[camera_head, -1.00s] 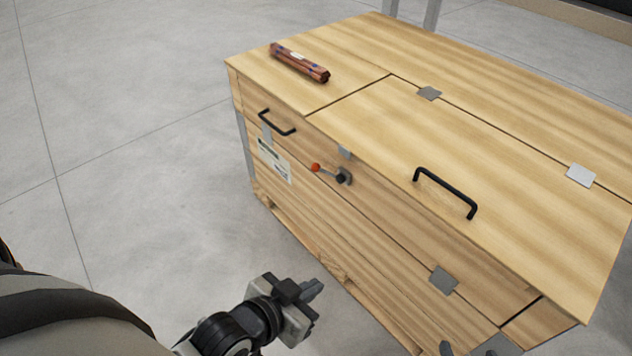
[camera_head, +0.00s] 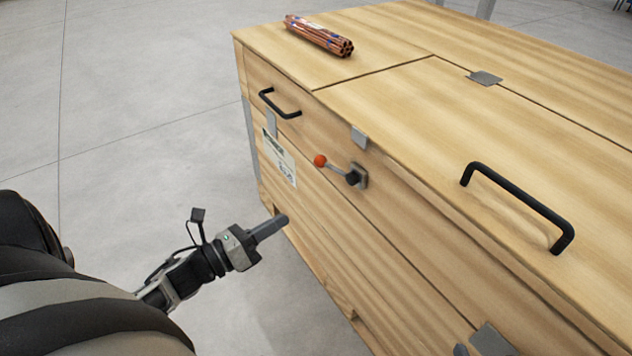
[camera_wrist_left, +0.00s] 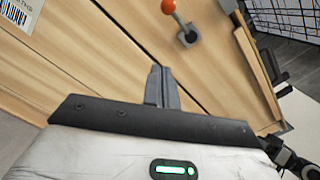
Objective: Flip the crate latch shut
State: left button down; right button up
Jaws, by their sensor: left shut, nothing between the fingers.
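The wooden crate (camera_head: 330,240) stands in front of me with its lid closed. On its front face is the latch (camera_head: 340,170), a short metal lever with an orange-red ball knob on a dark pivot. The lever points to the left and slightly up from the pivot in the head view. My left gripper (camera_head: 276,226) is shut and empty, below and left of the latch, apart from the crate front. In the left wrist view the latch (camera_wrist_left: 178,22) shows beyond the closed fingers (camera_wrist_left: 160,88). My right gripper is not clearly in view; only a dark tip shows at the bottom edge.
A bundle of copper tubes (camera_head: 320,36) lies on the crate top at the back left. A black handle (camera_head: 518,205) is on the lid and a smaller one (camera_head: 279,103) on the front. Grey floor (camera_head: 150,100) to the left is clear.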

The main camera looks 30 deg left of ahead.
aim_at(333, 169)
pick_arm(q)
jog(key=shift+w, duration=0.1)
jog(key=w+d+r+b, duration=0.1)
jog(key=w+r, duration=0.3)
jog(key=w, duration=0.6)
jog(key=shift+w+d, duration=0.35)
pick_arm(e)
jog(key=shift+a+r, duration=0.1)
jog(key=shift+r, duration=0.05)
